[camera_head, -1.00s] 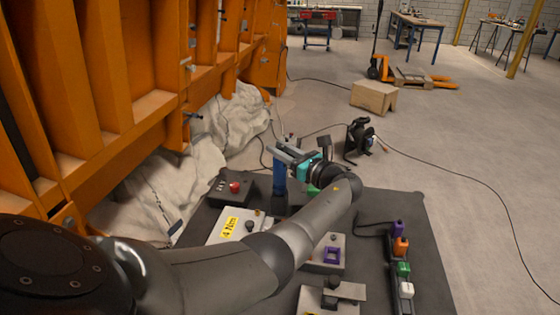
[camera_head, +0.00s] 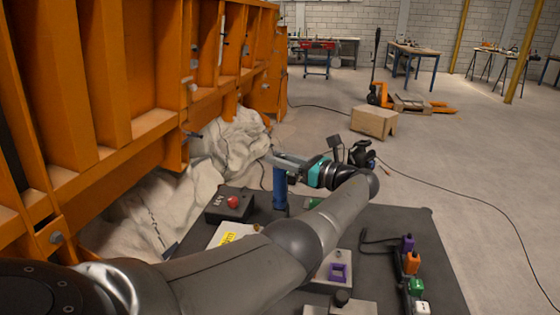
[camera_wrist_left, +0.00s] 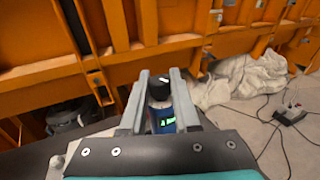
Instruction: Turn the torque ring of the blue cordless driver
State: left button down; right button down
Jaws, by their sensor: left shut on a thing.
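The blue cordless driver (camera_head: 280,188) shows as an upright blue body below my left fingers in the head view. My left gripper (camera_head: 273,158) has its grey fingers closed around its upper part. In the left wrist view the driver (camera_wrist_left: 161,116) is between the two fingers (camera_wrist_left: 159,76), with a round black top and a small lit green mark on the blue body. The torque ring cannot be made out separately. I cannot tell whether the driver's lower end touches the mat. My right gripper is not in view.
A dark box with a red button (camera_head: 233,202) stands left of the driver. The orange structure (camera_head: 120,90) bounds the left.

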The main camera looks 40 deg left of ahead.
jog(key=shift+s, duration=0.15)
pick_arm(q)
jog(key=c, duration=0.7)
grip_release()
jog(key=shift+o, duration=0.4)
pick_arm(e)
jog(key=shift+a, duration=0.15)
pick_arm(q)
jog(key=shift+d, duration=0.15)
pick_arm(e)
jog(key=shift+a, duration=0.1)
pick_arm(q)
jog(key=shift+w+d, duration=0.1)
jog(key=shift+d, duration=0.2)
jog(key=w+d+b, duration=0.1)
jog(key=d+b, duration=0.4)
jog(key=d, duration=0.9)
jog(key=shift+w+d, duration=0.2)
jog(key=shift+w, duration=0.05)
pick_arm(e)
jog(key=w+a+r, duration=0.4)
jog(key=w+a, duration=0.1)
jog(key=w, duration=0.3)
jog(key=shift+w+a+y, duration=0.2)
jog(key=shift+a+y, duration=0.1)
